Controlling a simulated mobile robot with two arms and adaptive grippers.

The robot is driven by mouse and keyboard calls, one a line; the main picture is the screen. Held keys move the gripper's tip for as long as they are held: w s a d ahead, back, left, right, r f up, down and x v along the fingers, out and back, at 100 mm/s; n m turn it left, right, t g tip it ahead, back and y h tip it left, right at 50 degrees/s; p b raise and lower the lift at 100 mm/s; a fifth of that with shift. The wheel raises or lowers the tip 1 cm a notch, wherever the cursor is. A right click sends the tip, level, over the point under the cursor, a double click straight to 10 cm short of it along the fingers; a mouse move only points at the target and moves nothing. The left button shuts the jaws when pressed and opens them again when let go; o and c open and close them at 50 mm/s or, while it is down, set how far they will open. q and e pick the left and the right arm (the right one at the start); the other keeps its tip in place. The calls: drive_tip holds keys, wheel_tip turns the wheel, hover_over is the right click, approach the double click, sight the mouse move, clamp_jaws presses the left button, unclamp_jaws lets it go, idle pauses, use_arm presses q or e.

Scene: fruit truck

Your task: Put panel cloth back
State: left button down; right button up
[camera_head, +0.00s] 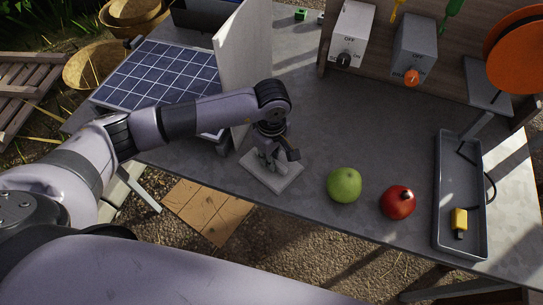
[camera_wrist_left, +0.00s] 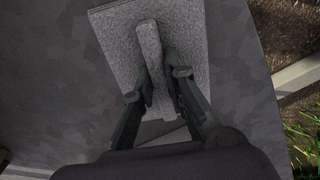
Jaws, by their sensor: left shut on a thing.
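The panel cloth (camera_head: 289,180) is a grey flat pad with a raised ridge along its middle. It lies on the grey table (camera_head: 330,125) near the front edge, left of a green apple. My left gripper (camera_head: 271,160) reaches down from above and is shut on the ridge. In the left wrist view the cloth (camera_wrist_left: 112,38) fills the upper middle, and the fingers of my left gripper (camera_wrist_left: 157,88) close on both sides of the ridge. My right gripper is not in view. The solar panel (camera_head: 165,75) stands tilted at the left of the table, partly hidden by my left arm.
A green apple (camera_head: 344,185) and a red fruit (camera_head: 397,202) stand right of the cloth. A grey tray (camera_head: 443,190) holds a yellow plug (camera_head: 459,222). Two OFF switch boxes (camera_head: 352,32) (camera_head: 415,48) are at the back. An upright board (camera_head: 243,60) stands beside the solar panel.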

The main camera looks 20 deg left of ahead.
use_arm(q)
drive_tip(key=shift+f, duration=0.2)
drive_tip(key=c, duration=2)
unclamp_jaws()
drive_tip(key=shift+r, duration=0.1)
drive_tip(key=o, duration=0.4)
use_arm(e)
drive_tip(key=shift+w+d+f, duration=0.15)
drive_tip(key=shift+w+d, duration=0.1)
use_arm(q)
drive_tip(key=shift+r, duration=0.45)
wheel_tip(320, 180, up, 12)
drive_tip(key=b, duration=0.2)
drive_tip(key=shift+f, duration=0.25)
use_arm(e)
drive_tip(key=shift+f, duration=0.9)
use_arm(q)
drive_tip(key=shift+d, duration=0.1)
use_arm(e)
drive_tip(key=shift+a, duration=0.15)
